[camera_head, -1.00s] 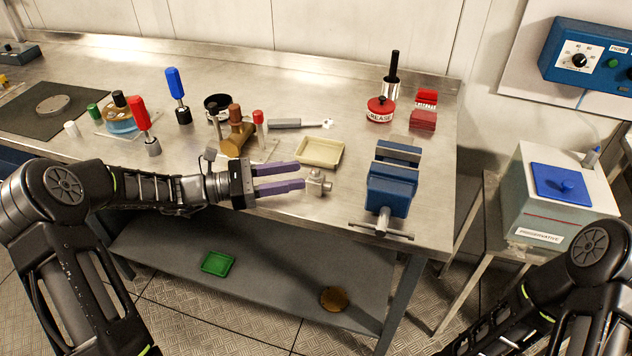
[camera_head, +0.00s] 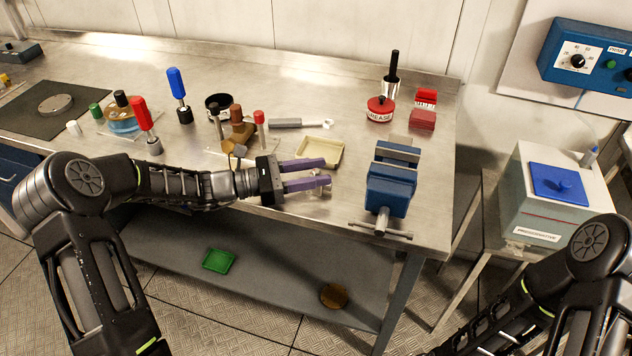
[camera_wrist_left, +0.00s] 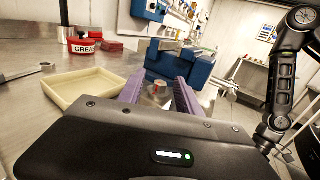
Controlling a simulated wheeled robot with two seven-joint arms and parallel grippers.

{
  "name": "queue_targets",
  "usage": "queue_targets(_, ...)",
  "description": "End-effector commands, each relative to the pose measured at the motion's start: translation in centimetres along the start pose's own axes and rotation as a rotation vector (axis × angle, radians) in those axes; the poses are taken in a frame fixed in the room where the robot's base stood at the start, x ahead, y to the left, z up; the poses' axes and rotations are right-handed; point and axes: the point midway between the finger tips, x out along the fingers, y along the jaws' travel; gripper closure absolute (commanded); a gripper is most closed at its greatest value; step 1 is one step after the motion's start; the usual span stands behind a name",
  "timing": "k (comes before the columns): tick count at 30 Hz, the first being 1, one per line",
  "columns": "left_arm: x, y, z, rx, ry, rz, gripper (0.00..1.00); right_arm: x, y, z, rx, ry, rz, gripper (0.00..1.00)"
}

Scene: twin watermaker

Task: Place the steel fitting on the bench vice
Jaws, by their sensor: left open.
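The steel fitting (camera_head: 318,190) stands on the bench near its front edge, mostly hidden by my left gripper's fingers in the head view. In the left wrist view the fitting (camera_wrist_left: 158,91) shows between the purple fingers. My left gripper (camera_head: 327,173) is open, with one finger on each side of the fitting; I cannot tell whether they touch it. The blue bench vice (camera_head: 390,192) stands to the right of the fingertips, and it also shows ahead in the left wrist view (camera_wrist_left: 180,65). My right arm is at the lower right, its gripper out of view.
A cream tray (camera_head: 335,151) lies just behind the fingers. A red grease tin (camera_head: 380,110) and red blocks (camera_head: 423,119) stand behind the vice. Screwdrivers, bottles and a wrench-like tool (camera_head: 298,123) are to the left. The vice handle (camera_head: 380,231) sticks out past the front edge.

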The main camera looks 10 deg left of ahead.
Motion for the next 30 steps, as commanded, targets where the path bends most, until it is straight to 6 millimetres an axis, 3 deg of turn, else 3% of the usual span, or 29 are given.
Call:
queue_targets(12,-0.06,0.01,0.0,0.0,0.0,0.0,0.59,0.01,0.0,0.0,0.0,0.0,0.0,0.64)
queue_targets(27,-0.06,0.01,0.0,0.0,0.0,0.0,0.99,0.01,0.01,0.0,0.0,0.0,0.0,0.64)
queue_targets(30,-0.06,0.01,0.0,0.0,0.0,0.001,1.0,0.01,0.0,0.0,0.0,0.0,0.0,0.64)
